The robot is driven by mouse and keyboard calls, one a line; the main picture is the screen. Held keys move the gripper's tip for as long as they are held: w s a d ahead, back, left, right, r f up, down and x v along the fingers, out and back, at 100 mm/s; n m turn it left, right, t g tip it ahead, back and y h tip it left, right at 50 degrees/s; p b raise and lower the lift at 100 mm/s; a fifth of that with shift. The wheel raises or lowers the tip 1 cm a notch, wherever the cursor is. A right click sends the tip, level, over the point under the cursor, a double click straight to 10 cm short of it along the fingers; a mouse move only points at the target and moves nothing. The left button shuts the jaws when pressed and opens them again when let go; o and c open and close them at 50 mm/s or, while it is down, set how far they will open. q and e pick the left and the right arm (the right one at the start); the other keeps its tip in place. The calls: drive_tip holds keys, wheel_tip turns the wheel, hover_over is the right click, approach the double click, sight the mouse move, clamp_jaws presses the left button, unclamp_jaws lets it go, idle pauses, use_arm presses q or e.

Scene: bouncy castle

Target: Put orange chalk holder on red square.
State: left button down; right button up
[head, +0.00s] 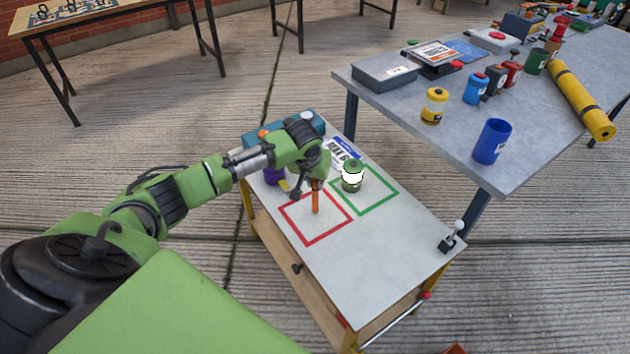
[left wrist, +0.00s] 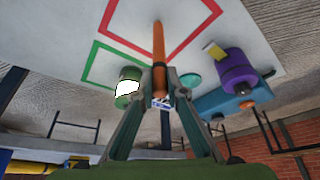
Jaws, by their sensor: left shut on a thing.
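The orange chalk holder (head: 315,200) is a thin upright stick. My left gripper (head: 313,182) is shut on its upper part and holds it over the red square (head: 322,240) outlined on the small white table. In the left wrist view the chalk holder (left wrist: 158,45) sits between the fingertips (left wrist: 160,88), with its far end inside the red outline (left wrist: 167,58). I cannot tell whether its lower end touches the table. My right gripper is not in view.
A green-and-white container (head: 352,177) stands in the green square (head: 385,207) beside the gripper. A purple container (head: 272,176) and a teal box (head: 258,136) are behind the arm. A larger grey table (head: 420,150) holds several containers.

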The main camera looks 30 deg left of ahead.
use_arm(q)
drive_tip(key=c, duration=2)
unclamp_jaws()
drive_tip(key=shift+c, duration=0.2)
drive_tip(key=v, duration=1.2)
drive_tip(key=shift+p, duration=0.35)
drive_tip(key=shift+w+r, duration=0.1)
drive_tip(key=shift+r, duration=0.05)
